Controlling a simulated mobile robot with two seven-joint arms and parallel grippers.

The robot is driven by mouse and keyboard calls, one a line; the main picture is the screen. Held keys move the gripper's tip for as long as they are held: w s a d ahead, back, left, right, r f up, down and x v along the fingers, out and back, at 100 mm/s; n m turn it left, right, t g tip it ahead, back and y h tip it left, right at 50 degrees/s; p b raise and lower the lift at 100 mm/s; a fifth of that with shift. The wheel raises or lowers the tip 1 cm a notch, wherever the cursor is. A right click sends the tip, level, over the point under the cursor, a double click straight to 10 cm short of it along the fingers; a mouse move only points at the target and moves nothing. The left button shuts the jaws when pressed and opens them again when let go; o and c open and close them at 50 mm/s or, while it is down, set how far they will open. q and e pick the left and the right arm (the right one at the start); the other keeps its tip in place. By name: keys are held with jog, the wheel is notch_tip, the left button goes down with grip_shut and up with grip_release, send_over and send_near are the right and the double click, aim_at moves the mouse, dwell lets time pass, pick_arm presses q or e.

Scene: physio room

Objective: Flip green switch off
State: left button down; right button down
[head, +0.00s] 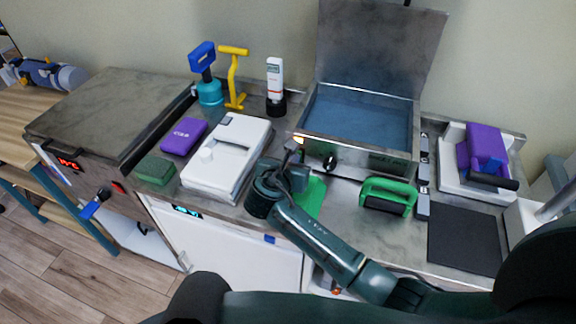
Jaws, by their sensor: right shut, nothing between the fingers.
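I cannot make out a green switch clearly. My right gripper (291,152) is at the front left corner of an open metal basin (365,118), beside a small orange-lit spot (298,139). Its fingers are shut and empty; the tips are small, and I cannot tell whether they touch the basin's front. A black knob (330,162) is on that front, right of the gripper. A flat green sheet (312,196) lies on the counter, partly hidden by my right arm. My left gripper is not in view.
A green-handled device (388,196), a grey strip (423,180) and a black mat (464,239) lie to the right. A white case (227,156), purple box (183,136) and green block (155,170) lie to the left. The basin's raised lid (382,45) stands behind.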

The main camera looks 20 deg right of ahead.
jog(key=shift+w+d+f, duration=0.15)
jog(key=shift+w+d, duration=0.05)
jog(key=shift+w, duration=0.05)
jog(key=shift+w+f, duration=0.1)
jog(key=shift+w, duration=0.2)
jog(key=shift+s+r, duration=0.2)
jog(key=shift+s, duration=0.2)
jog(key=shift+w, duration=0.2)
jog(key=shift+r, duration=0.75)
jog(key=shift+r, duration=0.1)
